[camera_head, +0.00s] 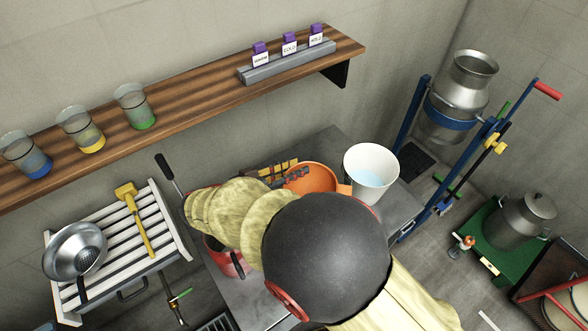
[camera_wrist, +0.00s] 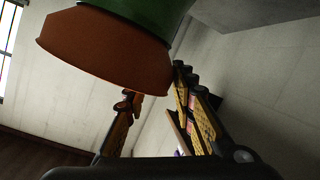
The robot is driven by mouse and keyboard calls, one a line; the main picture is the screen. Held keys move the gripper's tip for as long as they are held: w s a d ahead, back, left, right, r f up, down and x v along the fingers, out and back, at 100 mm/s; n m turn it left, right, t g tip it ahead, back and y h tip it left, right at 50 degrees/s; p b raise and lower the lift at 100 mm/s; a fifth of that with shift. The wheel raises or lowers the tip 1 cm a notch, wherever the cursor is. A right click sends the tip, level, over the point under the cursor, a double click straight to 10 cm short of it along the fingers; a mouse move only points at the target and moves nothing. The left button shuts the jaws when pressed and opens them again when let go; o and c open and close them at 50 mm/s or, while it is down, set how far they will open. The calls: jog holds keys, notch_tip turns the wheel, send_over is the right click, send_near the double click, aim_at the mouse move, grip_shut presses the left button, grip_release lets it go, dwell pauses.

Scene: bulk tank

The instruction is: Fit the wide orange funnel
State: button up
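A wide orange funnel (camera_head: 318,178) with a small tab shows in the head view, over the grey counter just left of a white bucket (camera_head: 371,174) with pale blue contents. My gripper (camera_head: 286,172) is beside the funnel's left edge, partly hidden by my arm. In the wrist view my gripper's (camera_wrist: 157,88) two fingers stand apart with bare wall visible between them. An orange-brown flared body (camera_wrist: 100,52) with a dark band and a green part is close at the upper left. I cannot tell whether it is the funnel, or whether the fingers touch the funnel.
A wooden shelf (camera_head: 190,97) holds several cups and a grey rack (camera_head: 288,65) of purple-topped tags. A slatted rack (camera_head: 118,240) at left holds a strainer (camera_head: 75,250) and a yellow tool. A red pot (camera_head: 222,258) is under my arm. A metal can (camera_head: 460,95) stands in a blue frame.

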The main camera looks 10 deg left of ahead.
jog(key=v, duration=1.2)
dwell(0.4)
